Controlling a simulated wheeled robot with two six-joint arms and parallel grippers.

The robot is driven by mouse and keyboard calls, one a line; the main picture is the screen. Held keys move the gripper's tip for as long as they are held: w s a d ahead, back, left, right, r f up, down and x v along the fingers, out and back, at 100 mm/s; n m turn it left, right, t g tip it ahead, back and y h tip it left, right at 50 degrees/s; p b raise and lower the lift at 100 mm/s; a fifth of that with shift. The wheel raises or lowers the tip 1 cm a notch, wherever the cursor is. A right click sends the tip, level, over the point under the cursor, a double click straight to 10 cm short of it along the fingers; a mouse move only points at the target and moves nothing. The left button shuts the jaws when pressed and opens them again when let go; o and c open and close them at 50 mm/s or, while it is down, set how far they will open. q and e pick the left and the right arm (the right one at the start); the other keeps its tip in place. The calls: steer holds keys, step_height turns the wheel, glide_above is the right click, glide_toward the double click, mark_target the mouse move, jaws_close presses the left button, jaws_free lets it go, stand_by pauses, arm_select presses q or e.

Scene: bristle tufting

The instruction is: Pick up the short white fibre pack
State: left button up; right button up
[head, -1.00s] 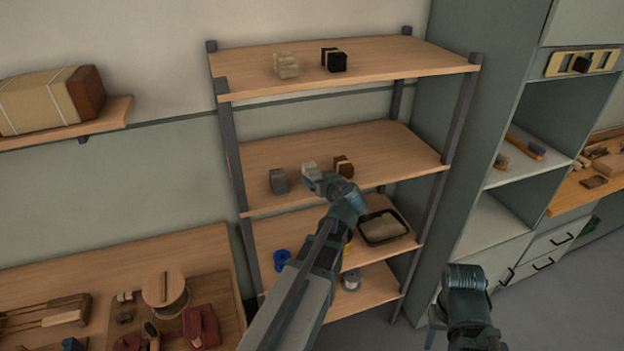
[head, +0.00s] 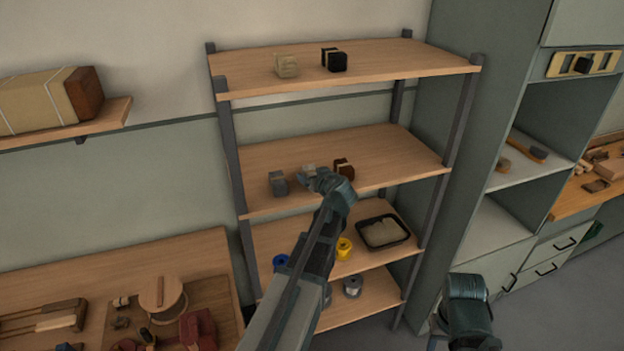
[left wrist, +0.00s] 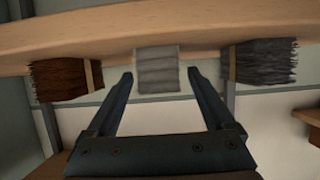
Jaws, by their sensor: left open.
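The short white fibre pack (head: 308,170) stands on the middle shelf, between a grey pack (head: 278,184) and a brown pack (head: 344,168). In the head view my left gripper (head: 311,178) is in front of it and hides its lower part. In the left wrist view the white pack (left wrist: 158,72) is centred between the open fingertips of my left gripper (left wrist: 160,75), with gaps visible on both sides. The brown pack (left wrist: 62,80) and grey pack (left wrist: 263,62) flank it there. My right gripper (head: 440,335) is low at the right; its fingers are unclear.
The top shelf (head: 400,57) holds a cream pack (head: 286,66) and a black pack (head: 334,60). The lower shelf has a yellow spool (head: 344,247) and a black tray (head: 368,243). The middle shelf is clear to the right of the brown pack.

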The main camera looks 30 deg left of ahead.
mark_target(314, 174)
arm_select(q)
jaws_close()
steer(key=shift+r, duration=0.1)
stand_by(0.3)
step_height(314, 174, up, 10)
steer(key=p, duration=1)
